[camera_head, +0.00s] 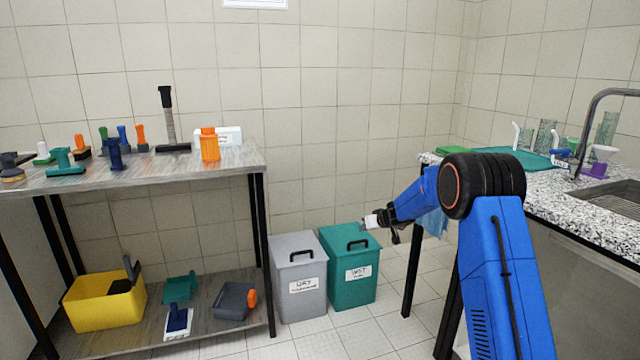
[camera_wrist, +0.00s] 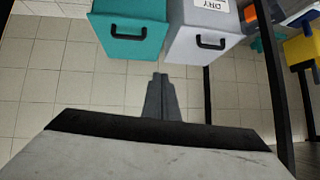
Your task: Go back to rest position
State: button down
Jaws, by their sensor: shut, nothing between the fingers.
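My gripper (camera_head: 370,221) is at the end of my blue arm, held out to the left in front of the teal bin in the head view. In the wrist view its dark fingertips (camera_wrist: 160,78) are together with nothing between them. The fingers point toward the two bins, with tiled floor behind them. The gripper appears apart from everything around it.
A teal bin (camera_head: 343,291) and a grey bin (camera_head: 297,310) labelled DRY stand on the floor. A shelf table (camera_head: 215,165) with brushes is at left. A speckled sink counter (camera_head: 555,197) is at right. Open tiled floor lies in front.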

jog(key=s+a+r+g, duration=0.1)
jog(key=s+a+r, duration=0.1)
jog(key=s+r, duration=1.25)
jog(key=s+d+r+g, duration=0.1)
jog(key=s+r, duration=0.2)
jog(key=s, duration=0.7)
jog(key=s+r, duration=0.3)
jog(key=s, duration=0.8)
jog(key=s+d+f+m+h, duration=0.1)
jog(key=s+d+f, duration=0.1)
jog(key=s, duration=1.1)
jog(key=s+d+f+m+g+h, duration=0.1)
jog(key=s+d, duration=0.4)
jog(key=s, duration=0.8)
jog(key=s+d+f+m+g+h, duration=0.1)
jog(key=s+d+f+m+h, duration=0.1)
jog(key=s, duration=1.1)
jog(key=shift+d+f+h, duration=0.4)
jog(key=shift+d+f, duration=0.2)
jog(key=shift+d, duration=0.4)
